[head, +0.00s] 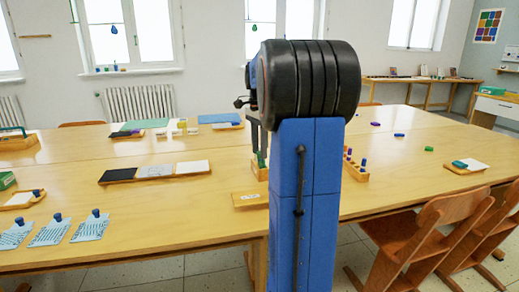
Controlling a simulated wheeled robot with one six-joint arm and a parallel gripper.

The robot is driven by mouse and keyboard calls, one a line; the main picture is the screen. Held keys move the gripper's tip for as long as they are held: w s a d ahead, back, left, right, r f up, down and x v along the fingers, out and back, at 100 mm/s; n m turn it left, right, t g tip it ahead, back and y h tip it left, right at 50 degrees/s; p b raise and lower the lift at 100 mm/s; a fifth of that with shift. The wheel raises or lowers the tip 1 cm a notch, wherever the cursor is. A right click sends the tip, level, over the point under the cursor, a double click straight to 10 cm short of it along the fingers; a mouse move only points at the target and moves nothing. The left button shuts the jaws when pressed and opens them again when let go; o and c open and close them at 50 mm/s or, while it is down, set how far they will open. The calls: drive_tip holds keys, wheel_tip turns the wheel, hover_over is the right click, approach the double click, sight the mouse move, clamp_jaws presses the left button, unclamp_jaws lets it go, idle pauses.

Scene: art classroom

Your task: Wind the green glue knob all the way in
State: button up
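My gripper (257,148) points down over the middle of the big table, mostly hidden behind my own blue and black arm. Its dark fingers end close to a small green upright piece (262,158) in a wooden block (259,173). This may be the green glue knob, but it is too small and too covered to be sure. I cannot tell whether the fingers touch it or are open or shut.
The wooden table (140,215) carries a wooden rack of coloured sticks (354,170) right of my arm, a long tray (154,172) to the left and blue-knobbed stamps on printed cards (50,231) at front left. Chairs (425,235) stand at the right front edge.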

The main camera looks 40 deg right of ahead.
clamp_jaws()
drive_tip(key=shift+n, duration=0.3)
drive_tip(key=n, duration=0.6)
drive_tip(key=shift+g, duration=0.4)
drive_tip(key=n, duration=0.7)
drive_tip(key=shift+g+h, duration=0.3)
drive_tip(key=shift+g, duration=0.1)
